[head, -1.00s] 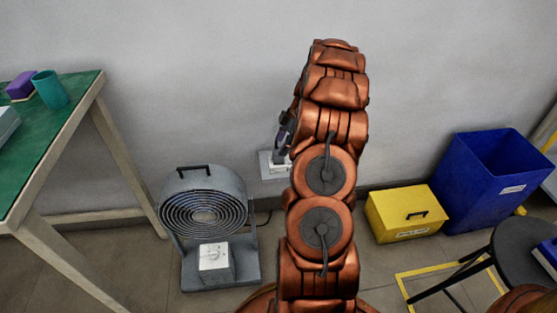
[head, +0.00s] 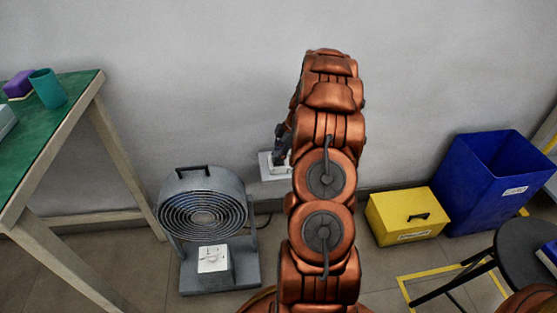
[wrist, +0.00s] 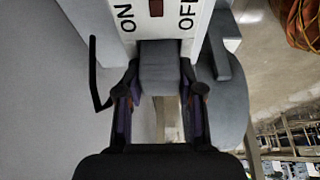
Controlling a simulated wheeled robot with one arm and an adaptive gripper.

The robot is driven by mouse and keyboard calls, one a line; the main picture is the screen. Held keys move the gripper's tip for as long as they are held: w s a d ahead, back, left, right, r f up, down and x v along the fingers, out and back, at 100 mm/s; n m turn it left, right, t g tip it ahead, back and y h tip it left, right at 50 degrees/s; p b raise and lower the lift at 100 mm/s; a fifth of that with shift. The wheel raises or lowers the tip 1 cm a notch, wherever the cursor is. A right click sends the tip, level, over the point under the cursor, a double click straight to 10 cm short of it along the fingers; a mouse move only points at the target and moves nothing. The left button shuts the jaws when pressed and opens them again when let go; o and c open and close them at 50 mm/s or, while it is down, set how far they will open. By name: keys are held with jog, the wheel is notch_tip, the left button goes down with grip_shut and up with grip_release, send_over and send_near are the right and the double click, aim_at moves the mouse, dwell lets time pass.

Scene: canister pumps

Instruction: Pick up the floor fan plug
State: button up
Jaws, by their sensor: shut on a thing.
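The floor fan plug shows in the wrist view as a grey block (wrist: 160,68) against a white panel (wrist: 150,22) marked ON and OFF. My gripper (wrist: 159,88) has one finger on each side of this block and is shut on it. In the head view my gripper (head: 282,148) is a dark shape at the white wall outlet (head: 266,168), partly hidden by my arm. The plug cannot be made out there. The grey floor fan (head: 205,215) stands on the floor at the left, with a white control box on its base.
A green-topped table (head: 60,125) is at the left, with a teal cup (head: 48,88) and a purple block (head: 19,84) on it. A yellow box (head: 405,216), a blue bin (head: 490,185) and a dark stool (head: 527,246) stand at the right.

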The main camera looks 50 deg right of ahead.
jog(key=c, duration=0.4)
jog(key=shift+r, duration=0.1)
